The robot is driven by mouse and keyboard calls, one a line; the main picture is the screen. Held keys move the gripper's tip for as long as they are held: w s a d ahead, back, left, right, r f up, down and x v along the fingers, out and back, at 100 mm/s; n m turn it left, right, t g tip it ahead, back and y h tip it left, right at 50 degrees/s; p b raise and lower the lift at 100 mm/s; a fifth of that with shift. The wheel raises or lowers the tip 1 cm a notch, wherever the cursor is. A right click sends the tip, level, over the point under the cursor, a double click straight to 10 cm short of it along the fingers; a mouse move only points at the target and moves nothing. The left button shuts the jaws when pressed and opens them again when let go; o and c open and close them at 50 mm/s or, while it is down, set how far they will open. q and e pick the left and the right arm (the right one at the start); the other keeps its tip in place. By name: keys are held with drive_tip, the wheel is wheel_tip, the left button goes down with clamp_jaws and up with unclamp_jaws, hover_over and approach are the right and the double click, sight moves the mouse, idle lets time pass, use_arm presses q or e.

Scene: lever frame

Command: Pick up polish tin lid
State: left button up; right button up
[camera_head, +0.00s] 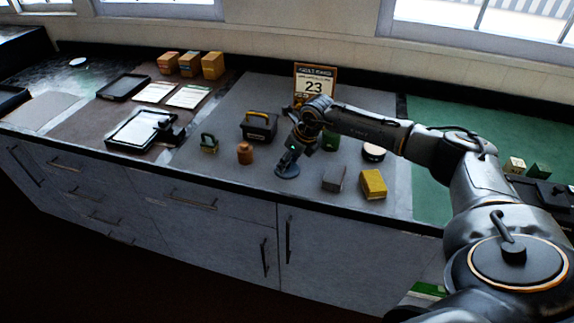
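A small round dark disc (287,172), which may be the polish tin lid, lies on the grey mat near the counter's front edge. My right gripper (289,163) reaches in from the right and points down directly over this disc. Its fingers are small and dark, so I cannot tell whether they are open, or whether they touch or hold the disc. My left gripper is not in view.
An orange-brown jar (245,153), a green padlock-like item (209,143) and a black toolbox (259,127) stand left of my gripper. A grey block (334,179) and a yellow block (373,184) stand right. A calendar (314,80) stands behind my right arm.

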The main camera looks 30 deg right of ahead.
drive_tip(key=shift+w+f, duration=0.1)
drive_tip(key=shift+f, duration=0.05)
drive_tip(key=shift+c, duration=0.2)
clamp_jaws()
